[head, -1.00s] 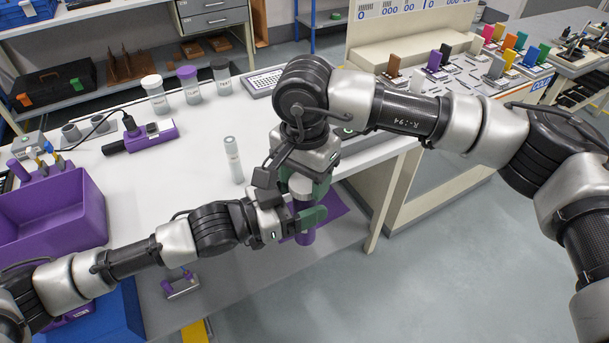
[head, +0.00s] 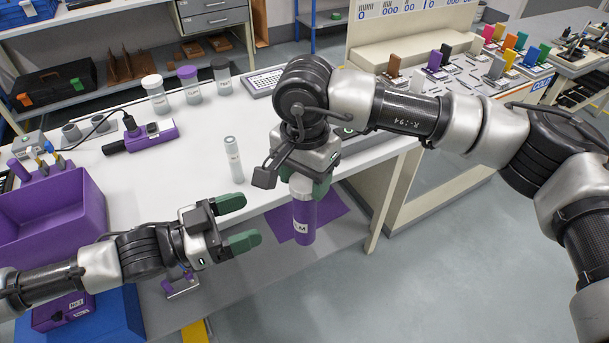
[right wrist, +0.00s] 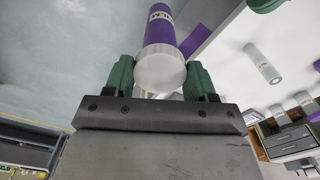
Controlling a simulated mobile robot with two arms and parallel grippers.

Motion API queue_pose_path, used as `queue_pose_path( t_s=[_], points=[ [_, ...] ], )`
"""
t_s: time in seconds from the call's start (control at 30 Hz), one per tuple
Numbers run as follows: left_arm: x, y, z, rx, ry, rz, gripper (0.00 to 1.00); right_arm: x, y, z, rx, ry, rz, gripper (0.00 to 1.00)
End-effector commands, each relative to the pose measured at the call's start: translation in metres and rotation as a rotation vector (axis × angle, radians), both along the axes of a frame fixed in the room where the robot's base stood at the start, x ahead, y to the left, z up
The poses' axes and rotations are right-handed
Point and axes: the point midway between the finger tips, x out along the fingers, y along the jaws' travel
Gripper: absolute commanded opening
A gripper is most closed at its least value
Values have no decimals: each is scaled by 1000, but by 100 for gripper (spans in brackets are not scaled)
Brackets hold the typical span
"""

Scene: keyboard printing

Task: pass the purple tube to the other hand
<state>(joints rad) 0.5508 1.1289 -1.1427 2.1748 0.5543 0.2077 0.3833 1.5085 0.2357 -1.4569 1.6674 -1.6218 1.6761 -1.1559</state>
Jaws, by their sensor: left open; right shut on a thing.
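The purple tube (head: 303,220) has a white label and hangs upright below my right gripper (head: 308,188), over the front edge of the table. In the right wrist view the tube (right wrist: 160,38) shows its pale end between the two green fingers of my right gripper (right wrist: 162,78), which is shut on it. My left gripper (head: 244,222) is open and empty, to the left of the tube and apart from it. Its green fingers point right, towards the tube.
A purple mat (head: 335,203) lies at the table's front edge behind the tube. A slim pale tube (head: 233,160) stands on the white table. Several lidded jars (head: 188,86) stand at the back. A purple bin (head: 50,215) is at the left.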

Motion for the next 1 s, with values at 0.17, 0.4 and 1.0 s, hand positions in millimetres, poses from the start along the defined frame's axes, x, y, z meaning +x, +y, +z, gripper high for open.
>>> queue_pose_path(
  t_s=[0.17, 0.4, 1.0],
  points=[
    [17, 4, -18, 18, -20, 41, 75, 0, 0, 0, 0, 0, 0, 32],
    [82, 16, -110, 123, -42, 258, 75, 0, 0, 0, 0, 0, 0, 32],
    [16, 93, -408, 533, 401, 695, 75, 0, 0, 0, 0, 0, 0, 32]
  ],
)
